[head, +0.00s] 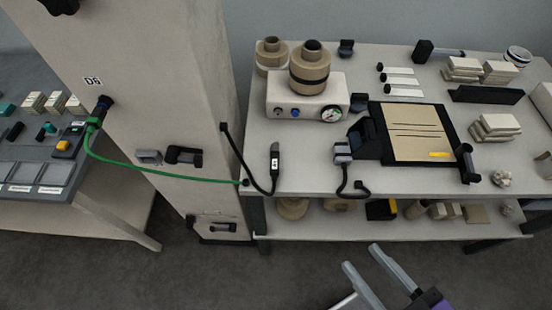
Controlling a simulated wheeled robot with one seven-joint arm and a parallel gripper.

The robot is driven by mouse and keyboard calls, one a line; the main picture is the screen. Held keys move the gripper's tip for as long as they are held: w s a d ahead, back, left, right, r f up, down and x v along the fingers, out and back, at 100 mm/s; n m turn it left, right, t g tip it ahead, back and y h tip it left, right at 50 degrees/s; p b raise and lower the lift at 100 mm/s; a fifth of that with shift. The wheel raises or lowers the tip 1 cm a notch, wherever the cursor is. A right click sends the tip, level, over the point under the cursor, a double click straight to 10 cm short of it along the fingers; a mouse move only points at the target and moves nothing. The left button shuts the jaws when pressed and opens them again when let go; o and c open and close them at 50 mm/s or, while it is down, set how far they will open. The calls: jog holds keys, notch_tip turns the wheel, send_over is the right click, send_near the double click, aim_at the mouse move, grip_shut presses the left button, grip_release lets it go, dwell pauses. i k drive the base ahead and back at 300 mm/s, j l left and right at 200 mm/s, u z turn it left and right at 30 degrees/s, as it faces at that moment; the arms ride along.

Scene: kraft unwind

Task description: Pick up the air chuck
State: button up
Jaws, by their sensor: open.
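No part is clearly marked as the air chuck. A black hand tool with a white label (275,161) lies upright in the picture at the left of the workbench, joined to a black hose or cord. A grey-and-black fitting (342,152) sits further right, with a short black hose curling to the bench's front edge. I cannot tell which is the air chuck. My gripper (361,256) is at the bottom of the head view, open and empty, its two grey fingers apart. It appears in front of the bench, touching neither part.
The workbench (305,182) has a lower shelf holding rolls and boxes. A white gauge box (291,98) carries brown rolls. A black-framed board (415,130) lies to the right. A pillar (165,120) and a green hose (150,173) stand left. Open floor lies below.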

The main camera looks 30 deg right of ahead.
aim_at(274, 163)
jog(key=k+l+u, duration=0.2)
jog(key=u, duration=0.15)
jog(key=k+l+u, duration=0.1)
jog(key=k+u, duration=0.15)
jog(key=u, duration=0.15)
